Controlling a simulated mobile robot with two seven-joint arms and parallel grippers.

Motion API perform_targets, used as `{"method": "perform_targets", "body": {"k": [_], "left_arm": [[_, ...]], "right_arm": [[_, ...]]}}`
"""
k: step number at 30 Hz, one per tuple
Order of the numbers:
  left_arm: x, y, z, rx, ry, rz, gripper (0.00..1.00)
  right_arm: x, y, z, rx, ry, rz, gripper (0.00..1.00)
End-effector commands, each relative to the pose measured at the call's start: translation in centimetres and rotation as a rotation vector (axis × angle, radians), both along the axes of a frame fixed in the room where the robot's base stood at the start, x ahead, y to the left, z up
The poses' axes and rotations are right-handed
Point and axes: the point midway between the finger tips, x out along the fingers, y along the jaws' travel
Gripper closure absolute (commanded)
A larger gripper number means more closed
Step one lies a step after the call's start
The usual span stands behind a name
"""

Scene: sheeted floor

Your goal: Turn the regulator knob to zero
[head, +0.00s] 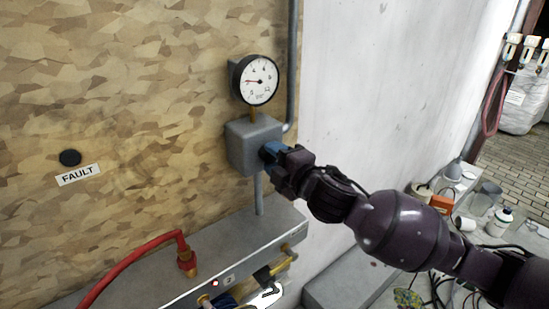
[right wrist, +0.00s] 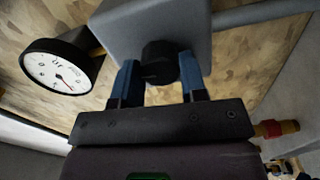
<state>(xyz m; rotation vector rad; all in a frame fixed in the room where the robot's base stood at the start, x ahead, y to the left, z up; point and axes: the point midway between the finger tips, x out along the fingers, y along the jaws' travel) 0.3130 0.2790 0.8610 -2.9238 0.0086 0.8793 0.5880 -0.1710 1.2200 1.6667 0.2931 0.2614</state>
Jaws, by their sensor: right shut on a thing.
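The regulator is a grey box (head: 253,146) on the wooden wall panel, with a round white-faced gauge (head: 254,80) above it. The gauge needle points to the left side of the dial. In the right wrist view a black round knob (right wrist: 160,62) sticks out of the grey box (right wrist: 150,22), and the gauge (right wrist: 59,73) shows at left. My right gripper (head: 270,152) is at the front of the box, shut on the knob, with its blue fingers (right wrist: 159,80) on either side of it. The knob is hidden by the gripper in the head view. My left gripper is not in view.
A grey ledge (head: 225,245) with a red hose (head: 135,262) and brass fittings lies below the regulator. A black button (head: 70,158) sits above a FAULT label (head: 78,175) at left. Bottles and cables clutter the right. A grey pipe (head: 293,60) runs up beside the gauge.

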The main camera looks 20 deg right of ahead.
Motion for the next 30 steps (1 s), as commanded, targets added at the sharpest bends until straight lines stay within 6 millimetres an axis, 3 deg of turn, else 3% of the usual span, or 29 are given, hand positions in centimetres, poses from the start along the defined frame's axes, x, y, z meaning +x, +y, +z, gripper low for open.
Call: {"method": "perform_targets", "body": {"k": [9,25,26,30], "left_arm": [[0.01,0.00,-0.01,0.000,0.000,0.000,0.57],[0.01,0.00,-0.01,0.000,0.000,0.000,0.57],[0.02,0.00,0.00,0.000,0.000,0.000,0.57],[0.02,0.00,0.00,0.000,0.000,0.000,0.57]], "right_arm": [[-0.01,0.02,0.01,-0.105,-0.038,0.000,0.84],[-0.01,0.02,-0.01,-0.124,-0.045,0.000,0.84],[0.00,0.01,-0.02,-0.124,-0.045,0.000,0.56],[0.00,0.01,-0.02,-0.123,-0.045,0.000,0.35]]}}
